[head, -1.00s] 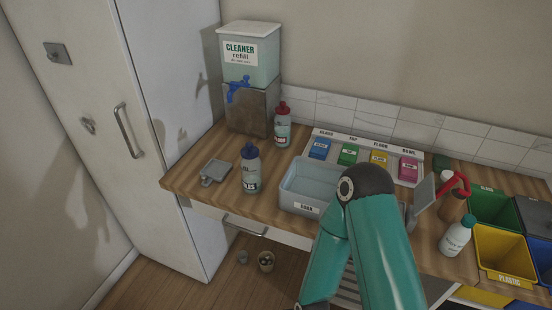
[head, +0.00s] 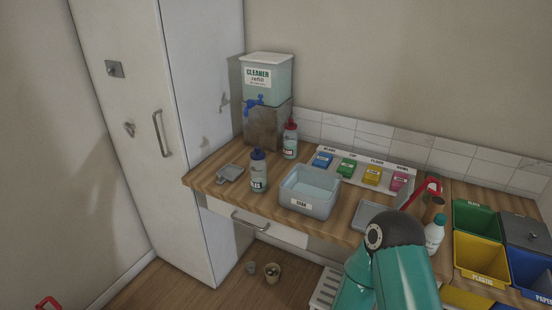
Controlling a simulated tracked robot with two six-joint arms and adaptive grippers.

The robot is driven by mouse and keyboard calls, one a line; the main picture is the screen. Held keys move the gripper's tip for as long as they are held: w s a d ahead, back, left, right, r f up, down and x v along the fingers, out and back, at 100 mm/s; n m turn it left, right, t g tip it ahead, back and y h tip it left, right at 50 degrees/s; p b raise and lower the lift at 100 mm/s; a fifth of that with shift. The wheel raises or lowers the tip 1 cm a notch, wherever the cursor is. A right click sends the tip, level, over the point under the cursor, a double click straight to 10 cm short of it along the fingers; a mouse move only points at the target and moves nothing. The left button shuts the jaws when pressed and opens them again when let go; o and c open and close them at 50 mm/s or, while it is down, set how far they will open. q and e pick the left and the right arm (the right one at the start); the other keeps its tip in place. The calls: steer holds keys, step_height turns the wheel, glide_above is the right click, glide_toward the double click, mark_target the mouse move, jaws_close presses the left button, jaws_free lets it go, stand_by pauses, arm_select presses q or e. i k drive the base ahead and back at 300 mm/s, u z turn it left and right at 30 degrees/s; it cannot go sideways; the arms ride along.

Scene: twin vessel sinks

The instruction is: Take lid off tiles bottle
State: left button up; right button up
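A grey-blue bottle (head: 258,176) stands upright on the wooden counter, left of the grey tub; the visible part of its label seems to end in "LES". Its dark blue lid (head: 257,153) is on. A similar bottle with a red cap (head: 290,140) stands behind it, near the cleaner dispenser. A red finger part of my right gripper (head: 424,190) shows at the counter's right side, beside a brown bottle; whether it touches is unclear. Red tips of my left gripper (head: 47,303) show at the bottom left corner, far from the bottles. Neither gripper's opening is clear.
The cleaner dispenser (head: 267,80) sits on a block at the back. A small grey scoop-like dish (head: 230,173) lies left of the bottle. The grey tub (head: 310,203) is right of it. Brown (head: 434,209) and white (head: 435,233) bottles stand near the coloured bins (head: 480,252).

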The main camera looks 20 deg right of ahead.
mark_target(257, 154)
steer(key=u, duration=0.15)
steer(key=i, duration=0.9)
steer(key=z, duration=0.05)
